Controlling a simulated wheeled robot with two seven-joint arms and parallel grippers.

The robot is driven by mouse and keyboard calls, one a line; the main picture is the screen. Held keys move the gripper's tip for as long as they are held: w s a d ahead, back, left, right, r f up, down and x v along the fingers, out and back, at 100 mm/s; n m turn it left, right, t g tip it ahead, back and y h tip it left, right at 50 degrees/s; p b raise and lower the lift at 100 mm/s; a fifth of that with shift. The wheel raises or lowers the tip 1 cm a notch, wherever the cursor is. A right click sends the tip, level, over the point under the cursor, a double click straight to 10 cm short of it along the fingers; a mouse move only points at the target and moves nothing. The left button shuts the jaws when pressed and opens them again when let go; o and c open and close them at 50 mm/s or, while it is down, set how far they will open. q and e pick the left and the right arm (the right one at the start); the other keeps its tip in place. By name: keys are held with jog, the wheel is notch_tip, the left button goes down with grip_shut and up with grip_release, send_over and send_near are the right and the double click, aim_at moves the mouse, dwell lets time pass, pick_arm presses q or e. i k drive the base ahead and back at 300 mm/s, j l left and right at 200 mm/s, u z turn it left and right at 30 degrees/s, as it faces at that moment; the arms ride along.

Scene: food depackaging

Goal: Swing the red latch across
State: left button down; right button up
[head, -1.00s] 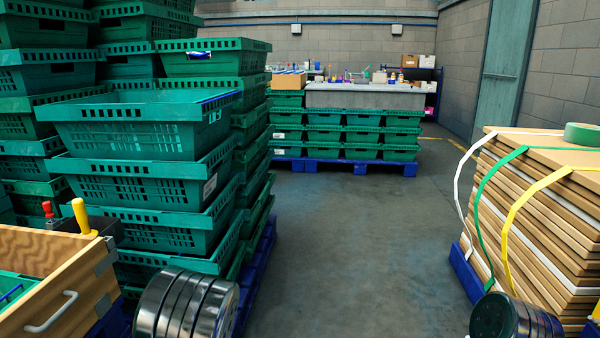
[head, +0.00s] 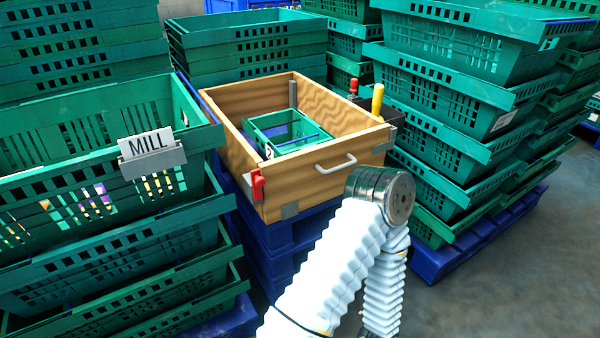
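The red latch (head: 258,186) is on the outside of the wooden crate (head: 345,178), at its near left corner just below the rim. It looks roughly upright against the wood. The crate is open at the top, and a small green basket (head: 262,134) sits inside it. A metal handle (head: 337,162) is on the crate's front wall, right of the latch. One of my arms, in a white sleeve, rises from the bottom to a metal joint in front of the crate's right end. Neither gripper shows.
A green crate stack with a MILL sign (head: 149,143) stands close on the left. Taller green crates (head: 450,120) stand on the right. A yellow handle (head: 377,99) and a red knob (head: 353,87) rise behind the wooden crate. Bare floor (head: 520,255) is at lower right.

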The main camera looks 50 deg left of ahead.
aim_at(258, 181)
jog(key=u, duration=2.2)
jog(key=k+j, duration=0.1)
jog(key=k, duration=0.15)
